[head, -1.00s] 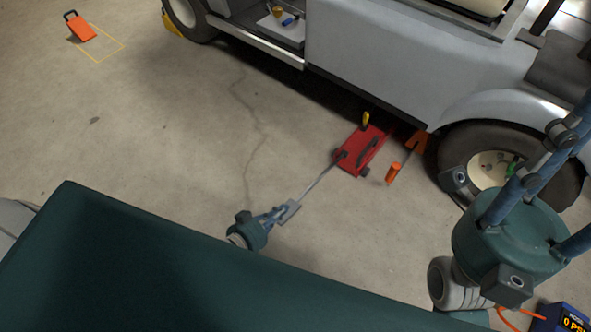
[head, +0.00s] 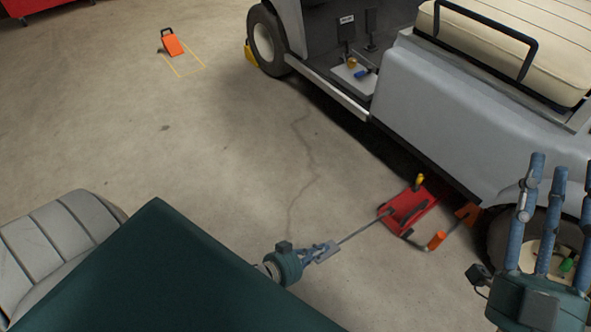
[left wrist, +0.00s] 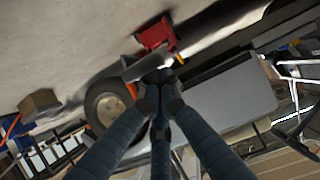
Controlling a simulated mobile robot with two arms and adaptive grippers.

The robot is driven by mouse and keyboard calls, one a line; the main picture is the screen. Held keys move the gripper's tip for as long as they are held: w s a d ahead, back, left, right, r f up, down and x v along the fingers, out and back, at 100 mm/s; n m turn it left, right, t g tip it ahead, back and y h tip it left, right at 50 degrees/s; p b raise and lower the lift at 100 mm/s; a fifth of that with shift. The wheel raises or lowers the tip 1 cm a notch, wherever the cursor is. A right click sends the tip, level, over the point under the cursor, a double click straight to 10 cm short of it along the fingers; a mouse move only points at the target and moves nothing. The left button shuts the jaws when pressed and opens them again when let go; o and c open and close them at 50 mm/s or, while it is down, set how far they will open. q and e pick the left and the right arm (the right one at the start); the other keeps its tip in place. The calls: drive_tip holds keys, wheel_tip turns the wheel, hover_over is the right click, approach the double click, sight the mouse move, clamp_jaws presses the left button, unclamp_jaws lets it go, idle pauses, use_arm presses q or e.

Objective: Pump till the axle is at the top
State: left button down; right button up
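A red floor jack (head: 420,200) stands at the lower edge of the grey cart, partly under it. Its thin grey handle (head: 358,233) slopes toward me. My left gripper (head: 318,253) has its fingers closed around the handle's end. In the left wrist view the fingers meet at the grey handle end (left wrist: 143,68), with the red jack (left wrist: 156,33) beyond. My right gripper (head: 550,195) is at the right, its three fingers spread and pointing up, with nothing between them. The axle is hidden under the cart body.
The grey cart (head: 450,110) fills the upper right; a yellow chock (head: 249,54) touches its far wheel. An orange stand (head: 468,214) and an orange cylinder (head: 435,241) are near the jack. The floor at left is clear.

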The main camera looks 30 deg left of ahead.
use_arm(q)
drive_tip(key=shift+r+p+v, duration=0.2)
drive_tip(key=shift+p+v, duration=0.4)
drive_tip(key=shift+v, duration=0.55)
drive_tip(key=p+v, duration=0.2)
drive_tip(key=v, duration=0.5)
drive_tip(key=shift+s+a+r+p, duration=0.15)
drive_tip(key=shift+s+a+p, duration=0.05)
drive_tip(key=shift+s+p, duration=0.15)
use_arm(e)
wheel_tip(320, 180, down, 22)
drive_tip(key=d+g+h, duration=0.2)
drive_tip(key=g+h, duration=0.1)
drive_tip(key=g, duration=0.8)
drive_tip(key=shift+d+f+m+h, duration=0.2)
drive_tip(key=shift+d+m+h, duration=0.1)
drive_tip(key=shift+d+h, duration=0.1)
